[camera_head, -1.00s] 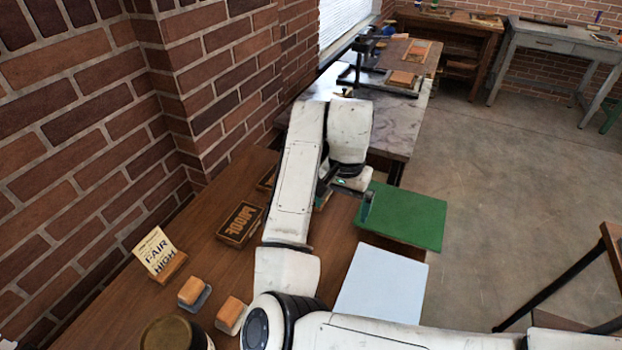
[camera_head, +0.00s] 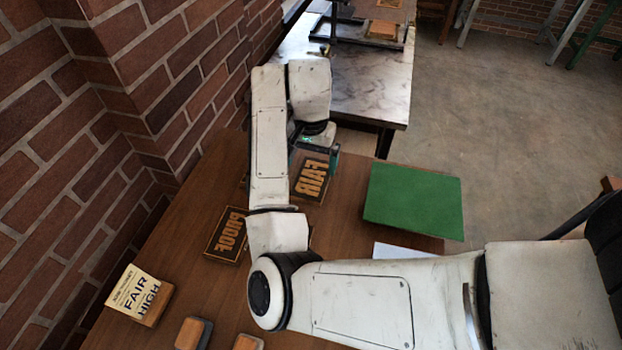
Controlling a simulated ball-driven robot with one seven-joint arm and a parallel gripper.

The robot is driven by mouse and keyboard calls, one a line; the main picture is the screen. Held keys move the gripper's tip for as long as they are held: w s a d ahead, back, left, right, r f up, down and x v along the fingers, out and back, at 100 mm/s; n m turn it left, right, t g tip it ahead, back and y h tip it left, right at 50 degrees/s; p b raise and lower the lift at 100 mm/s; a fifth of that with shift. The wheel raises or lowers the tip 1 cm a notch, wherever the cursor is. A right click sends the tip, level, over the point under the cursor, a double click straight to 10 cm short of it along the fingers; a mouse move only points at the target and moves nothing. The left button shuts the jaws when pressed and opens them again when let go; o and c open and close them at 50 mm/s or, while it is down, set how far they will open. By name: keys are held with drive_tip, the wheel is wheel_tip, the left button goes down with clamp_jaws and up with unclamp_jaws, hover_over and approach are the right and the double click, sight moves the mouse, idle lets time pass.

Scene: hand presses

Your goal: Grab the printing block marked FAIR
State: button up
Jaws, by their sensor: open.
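The printing block marked FAIR (camera_head: 312,180) lies on the brown wooden table, a dark slab with raised tan letters in mirror writing. My gripper (camera_head: 316,154) is open at the block's far end, with one finger showing at its upper right. The other finger is mostly hidden by my arm. I cannot tell how high the fingers are or whether they touch the block.
Another letter block (camera_head: 229,236) lies nearer, left of my arm. A green board (camera_head: 414,202) lies right. Wooden-topped blocks (camera_head: 194,334) stand in front. A brick wall (camera_head: 60,130) borders the left.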

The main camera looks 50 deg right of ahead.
sight(312, 177)
drive_tip(key=shift+s+d+f+p, duration=0.1)
drive_tip(key=shift+f+p, duration=0.15)
drive_tip(key=shift+f, duration=1.2)
drive_tip(key=shift+d+f+p, duration=0.1)
drive_tip(key=shift+f+p, duration=0.15)
drive_tip(key=shift+f, duration=1.2)
drive_tip(key=shift+c, duration=0.3)
drive_tip(key=c, duration=1)
